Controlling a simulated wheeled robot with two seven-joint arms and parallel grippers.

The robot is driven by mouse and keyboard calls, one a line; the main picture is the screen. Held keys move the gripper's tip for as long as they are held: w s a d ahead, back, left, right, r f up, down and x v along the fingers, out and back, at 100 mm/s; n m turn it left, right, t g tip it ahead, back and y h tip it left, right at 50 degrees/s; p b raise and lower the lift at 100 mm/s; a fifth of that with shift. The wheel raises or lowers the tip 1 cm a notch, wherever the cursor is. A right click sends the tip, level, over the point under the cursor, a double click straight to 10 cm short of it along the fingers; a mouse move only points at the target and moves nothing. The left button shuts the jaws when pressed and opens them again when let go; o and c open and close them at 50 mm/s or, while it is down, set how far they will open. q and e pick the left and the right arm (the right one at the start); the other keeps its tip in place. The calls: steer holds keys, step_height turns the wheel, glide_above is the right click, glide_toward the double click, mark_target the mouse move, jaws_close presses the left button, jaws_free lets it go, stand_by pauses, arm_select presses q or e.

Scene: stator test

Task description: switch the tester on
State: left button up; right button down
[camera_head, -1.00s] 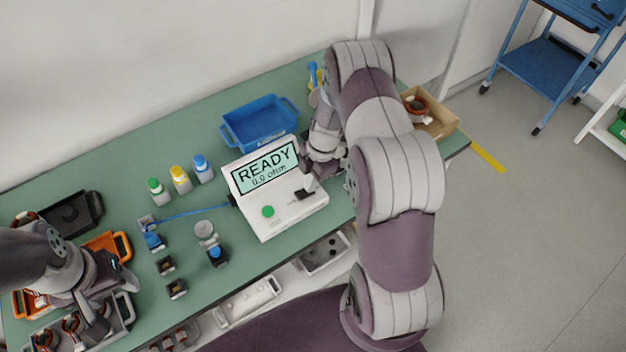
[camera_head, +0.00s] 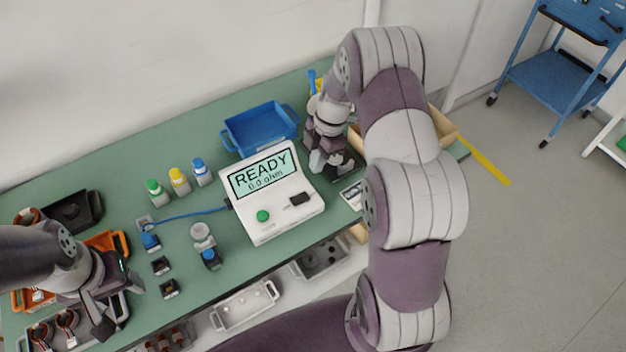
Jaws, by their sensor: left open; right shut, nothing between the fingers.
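The tester (camera_head: 283,215) is a white box on the green bench. Its tilted screen (camera_head: 262,175) is lit and reads "READY 0.0 ohm". On its front panel are a round green button (camera_head: 263,216) and a black switch (camera_head: 299,199). My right gripper (camera_head: 318,168) is shut and empty, just right of the tester's screen and apart from the switch. My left gripper (camera_head: 104,325) is open at the lower left, over a grey tray (camera_head: 122,309) with copper-wound parts. Its fingertips are only partly clear.
A blue bin (camera_head: 232,139) stands behind the tester. Green, yellow and blue-capped bottles (camera_head: 178,181) stand left of it. A blue cable (camera_head: 190,213) runs to the tester's left side. My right arm partly hides a cardboard box (camera_head: 444,127).

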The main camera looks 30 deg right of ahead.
steer(key=shift+w+b+v, duration=0.15)
steer(key=shift+w+v, duration=0.05)
steer(key=shift+v, duration=0.75)
steer(key=shift+w+b+v, duration=0.15)
steer(key=shift+v, duration=0.8)
